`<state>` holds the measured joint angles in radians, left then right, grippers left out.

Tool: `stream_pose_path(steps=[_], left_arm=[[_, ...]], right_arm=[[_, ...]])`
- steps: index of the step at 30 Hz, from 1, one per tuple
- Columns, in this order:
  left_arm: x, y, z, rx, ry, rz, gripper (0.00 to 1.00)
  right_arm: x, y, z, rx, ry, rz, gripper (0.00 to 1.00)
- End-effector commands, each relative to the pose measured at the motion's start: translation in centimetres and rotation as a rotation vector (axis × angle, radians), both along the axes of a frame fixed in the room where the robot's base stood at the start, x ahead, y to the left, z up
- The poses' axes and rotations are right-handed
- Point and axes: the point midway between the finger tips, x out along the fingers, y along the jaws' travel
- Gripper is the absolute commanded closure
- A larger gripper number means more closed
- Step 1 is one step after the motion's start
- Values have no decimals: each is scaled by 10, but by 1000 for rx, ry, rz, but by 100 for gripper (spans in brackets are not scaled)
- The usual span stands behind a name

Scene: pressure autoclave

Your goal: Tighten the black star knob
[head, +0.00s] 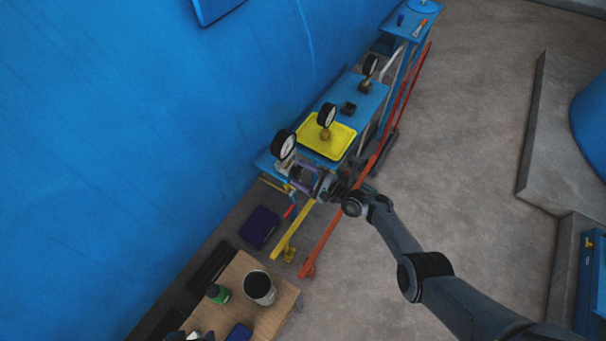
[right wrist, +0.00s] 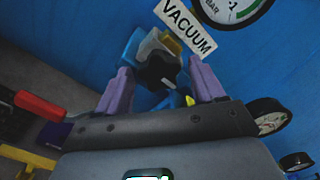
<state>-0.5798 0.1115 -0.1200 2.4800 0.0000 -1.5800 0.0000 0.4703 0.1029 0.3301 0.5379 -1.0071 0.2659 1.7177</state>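The black star knob (right wrist: 158,70) shows in the right wrist view, on a grey and blue fitting below a white VACUUM label (right wrist: 187,25). My right gripper (right wrist: 159,74) is open, with one purple finger on each side of the knob. Gaps show between the fingers and the knob, and nothing is gripped. In the head view my right gripper (head: 303,173) is at the near end of the blue bench, just below the nearest gauge (head: 284,145). It hides the knob there.
A yellow tray (head: 326,137) and more gauges stand on the blue bench (head: 371,88). Red and yellow rails run beside it. A wooden table (head: 278,307) with a metal cup (head: 260,287) and a green-capped bottle (head: 218,293) is at the bottom. Grey floor at right is open.

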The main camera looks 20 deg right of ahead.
Motion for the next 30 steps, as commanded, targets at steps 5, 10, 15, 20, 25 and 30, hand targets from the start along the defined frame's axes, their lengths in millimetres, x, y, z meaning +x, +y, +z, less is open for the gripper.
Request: stream_pose_path(steps=[5, 10, 15, 20, 25, 30], left_arm=[[0, 0, 0, 0, 0, 0, 21], [0, 1, 1, 4, 0, -2, 21], [0, 2, 7, 9, 0, -6, 21], [0, 3, 16, 14, 0, -9, 21], [0, 3, 22, 14, 0, -9, 21], [0, 3, 25, 12, 0, -8, 21]], right_arm=[[0, 0, 0, -1, -1, 0, 27], [-1, -1, 0, -1, 0, -1, 27], [-12, -9, 1, -2, 1, -2, 27], [-33, -24, 1, -2, 1, -3, 27], [-57, -41, 1, -2, 0, -2, 27], [-76, -54, 0, -2, 1, 0, 27]])
